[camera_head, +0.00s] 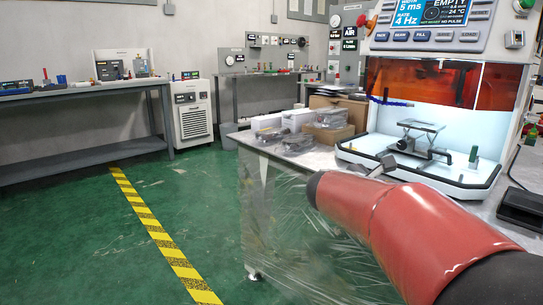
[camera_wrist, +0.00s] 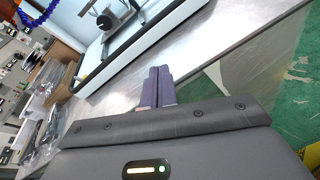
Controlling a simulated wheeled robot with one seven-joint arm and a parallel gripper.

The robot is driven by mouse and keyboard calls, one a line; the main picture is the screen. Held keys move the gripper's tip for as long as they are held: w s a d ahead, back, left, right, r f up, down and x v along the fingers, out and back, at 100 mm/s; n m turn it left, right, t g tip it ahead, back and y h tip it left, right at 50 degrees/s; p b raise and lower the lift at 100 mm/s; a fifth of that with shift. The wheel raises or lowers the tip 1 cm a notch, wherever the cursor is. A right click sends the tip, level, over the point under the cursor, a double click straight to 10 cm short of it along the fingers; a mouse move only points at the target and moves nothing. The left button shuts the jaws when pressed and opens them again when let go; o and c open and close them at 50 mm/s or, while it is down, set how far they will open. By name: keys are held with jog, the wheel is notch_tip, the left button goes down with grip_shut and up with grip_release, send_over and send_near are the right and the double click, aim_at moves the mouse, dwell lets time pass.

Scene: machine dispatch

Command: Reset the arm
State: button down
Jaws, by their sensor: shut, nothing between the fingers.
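My gripper (camera_wrist: 157,88) shows in the wrist view with its two dark fingers pressed together and nothing between them. It is over the front edge of the metal worktable (camera_wrist: 207,62), beside the white tray base of the machine. In the head view my red arm reaches in from the lower right toward the table, and a grey part of the gripper (camera_head: 374,166) shows past it, partly hidden by the arm.
The machine (camera_head: 425,165) with an orange window and lit chamber stands on the worktable. Bagged parts and cardboard boxes (camera_head: 335,113) sit left of it. The green floor with a yellow-black stripe (camera_head: 150,222) is clear at left. A bench (camera_head: 90,88) stands beyond.

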jog(key=s+a+f+m+g+y, duration=0.1)
jog(key=s+f+m+y, duration=0.3)
jog(key=s, duration=0.4)
jog(key=s+a+f+m+g+y, duration=0.1)
jog(key=s+f+m+g+y, duration=0.1)
jog(key=s+f+m, duration=0.35)
jog(key=s+a+f+m+y, duration=0.2)
jog(key=s+a+m+y, duration=0.1)
jog(key=s+a+m, duration=0.2)
jog(key=s+a+f+m+y, duration=0.2)
jog(key=s+a+m, duration=0.3)
jog(key=s, duration=0.3)
jog(key=shift+s+a+f+m+t+y, duration=0.3)
jog(key=shift+s+a+f+m+y, duration=0.1)
jog(key=shift+a+y, duration=0.5)
